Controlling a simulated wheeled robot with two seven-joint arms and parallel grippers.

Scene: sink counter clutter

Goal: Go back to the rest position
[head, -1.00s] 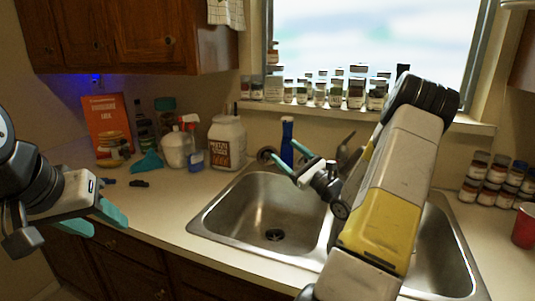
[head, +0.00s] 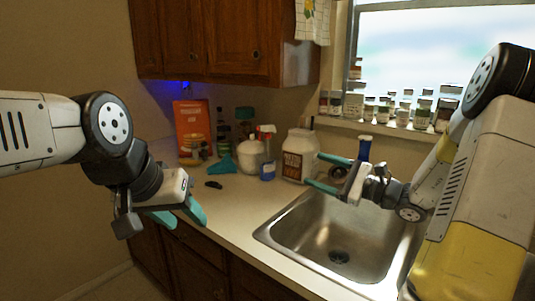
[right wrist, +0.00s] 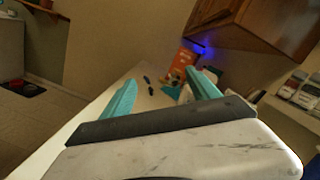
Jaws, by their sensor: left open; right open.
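My left gripper (head: 182,217) is at the left of the head view, in front of the counter's front edge. Its teal fingers are apart and hold nothing. My right gripper (head: 318,172) is above the back left part of the sink, pointing left. Its teal fingers are apart with nothing between them, near the large white jar. In the right wrist view the two teal fingers (right wrist: 160,98) spread apart, with the counter seen beyond them.
A steel sink (head: 290,222) is set in the counter (head: 225,205). Small jars (head: 403,116) line the window sill. The counter's front left is clear.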

